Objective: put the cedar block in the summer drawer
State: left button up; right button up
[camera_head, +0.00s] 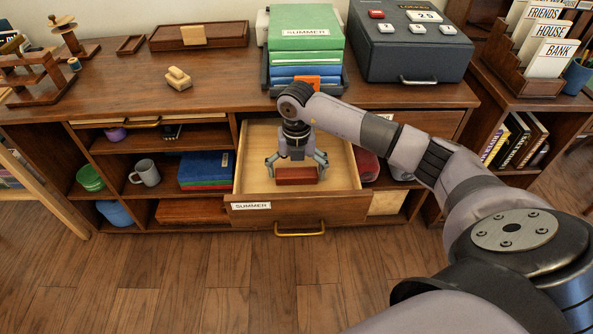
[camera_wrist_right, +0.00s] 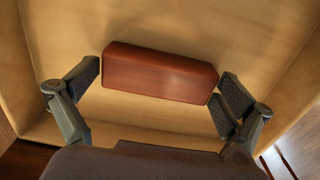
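The cedar block (camera_head: 296,175), a reddish-brown wooden bar, is inside the open summer drawer (camera_head: 300,207), which is pulled out and carries a SUMMER label. In the right wrist view the block (camera_wrist_right: 160,73) appears to lie on the pale drawer floor. My right gripper (camera_head: 296,167) points down into the drawer, its fingers spread at the block's two ends. In the wrist view a small gap shows between the left finger and the block; the right finger is very close to the other end, and contact is unclear. My left gripper is not in view.
Open shelves left of the drawer hold a grey mug (camera_head: 145,172), green bowls (camera_head: 90,178) and blue folders (camera_head: 206,168). The floor in front is clear.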

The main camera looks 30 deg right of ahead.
aim_at(296, 172)
dwell(0.3)
jog(key=shift+r, duration=0.3)
pick_arm(q)
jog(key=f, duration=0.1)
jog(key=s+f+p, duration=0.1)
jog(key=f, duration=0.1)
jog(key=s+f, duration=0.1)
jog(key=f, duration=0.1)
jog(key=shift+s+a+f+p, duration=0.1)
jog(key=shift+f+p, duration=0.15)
jog(key=shift+p, duration=0.15)
pick_arm(e)
notch_tip(296, 172, up, 12)
jog(key=shift+f, duration=0.15)
